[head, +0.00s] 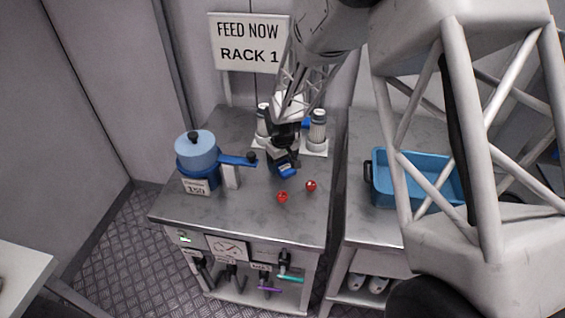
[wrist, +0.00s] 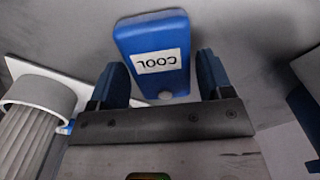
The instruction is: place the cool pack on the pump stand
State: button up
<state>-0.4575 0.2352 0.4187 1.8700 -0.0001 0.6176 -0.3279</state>
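The cool pack (wrist: 150,35) is a blue slab with a white label reading "COOL". In the wrist view it lies ahead of my gripper (wrist: 162,80), in line with the space between the two blue fingers. A gap shows between it and the right finger. My gripper (head: 284,168) is open, low over the back middle of the grey table, and a blue piece shows at its tip in the head view. I cannot tell for sure which thing is the pump stand. A white base (head: 316,153) with grey ribbed cylinders stands behind my gripper, partly hidden by it.
A blue lidded pot (head: 195,148) on a base labelled "150" stands at the left, its handle reaching towards my gripper. Two red berries (head: 282,197) (head: 311,186) lie in front of it. A blue tray (head: 408,178) is on the right-hand table.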

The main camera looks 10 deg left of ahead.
aim_at(282, 164)
jog(key=shift+o, duration=1.1)
jog(key=shift+r, duration=0.1)
notch_tip(282, 164, up, 12)
dwell(0.6)
jog(key=shift+r, duration=0.1)
